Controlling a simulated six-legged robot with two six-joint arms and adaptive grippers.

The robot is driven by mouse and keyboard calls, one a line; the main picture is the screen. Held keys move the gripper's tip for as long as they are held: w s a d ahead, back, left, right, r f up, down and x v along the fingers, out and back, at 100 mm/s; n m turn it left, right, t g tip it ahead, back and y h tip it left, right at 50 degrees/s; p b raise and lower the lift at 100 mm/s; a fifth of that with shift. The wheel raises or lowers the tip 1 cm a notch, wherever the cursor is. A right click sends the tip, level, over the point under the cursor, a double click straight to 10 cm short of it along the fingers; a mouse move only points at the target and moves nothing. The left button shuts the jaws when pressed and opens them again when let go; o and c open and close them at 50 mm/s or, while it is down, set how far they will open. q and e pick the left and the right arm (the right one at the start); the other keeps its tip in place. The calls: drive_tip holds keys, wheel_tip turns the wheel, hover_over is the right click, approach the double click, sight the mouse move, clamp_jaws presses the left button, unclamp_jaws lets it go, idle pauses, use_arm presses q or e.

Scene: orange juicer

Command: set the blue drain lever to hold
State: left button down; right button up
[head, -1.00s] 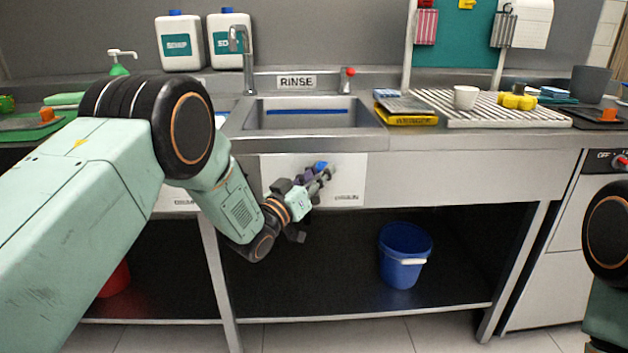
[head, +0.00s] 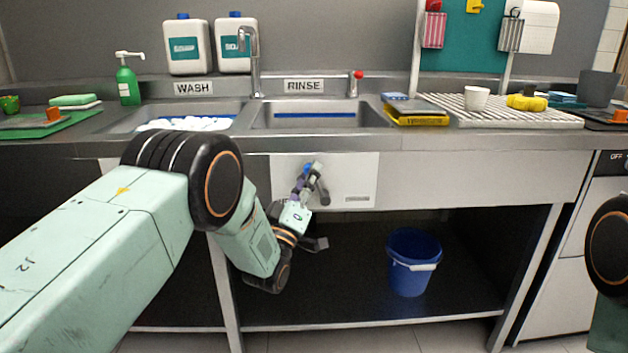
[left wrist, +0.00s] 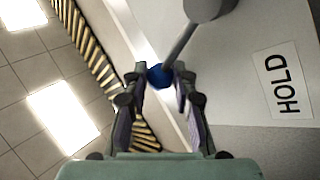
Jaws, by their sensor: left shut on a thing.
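The drain lever is a grey rod (left wrist: 182,45) with a blue ball knob (left wrist: 160,75) at its end and a round grey hub (left wrist: 205,8). The knob also shows on the white panel below the rinse sink in the head view (head: 307,168). My left gripper (left wrist: 167,80) is shut on the blue knob, with a finger on each side of it. In the head view my left gripper (head: 306,180) partly covers the lever. A HOLD label (left wrist: 282,84) is on the panel, to the right of the knob in the wrist view. My right gripper is out of view.
The rinse sink (head: 318,127) is above the white panel (head: 355,170). A blue bucket (head: 409,270) stands on the lower shelf (head: 350,318), below and right of the panel. A yellow-and-grey stack (head: 415,112) and a drying rack (head: 510,117) are on the counter to the right.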

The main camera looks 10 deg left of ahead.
use_arm(q)
drive_tip(key=shift+s+a+f+n+t+y+b, duration=0.1)
drive_tip(key=shift+a+f+n+t+y+b, duration=0.1)
drive_tip(key=shift+n+y, duration=0.3)
drive_tip(key=shift+a+f+n+t+y+b, duration=0.1)
drive_tip(key=shift+n+t+y, duration=0.15)
drive_tip(key=shift+n, duration=0.45)
drive_tip(key=c, duration=1.3)
unclamp_jaws()
drive_tip(key=shift+c, duration=0.2)
drive_tip(key=v, duration=0.7)
drive_tip(key=shift+s, duration=0.2)
drive_tip(key=shift+f, duration=0.1)
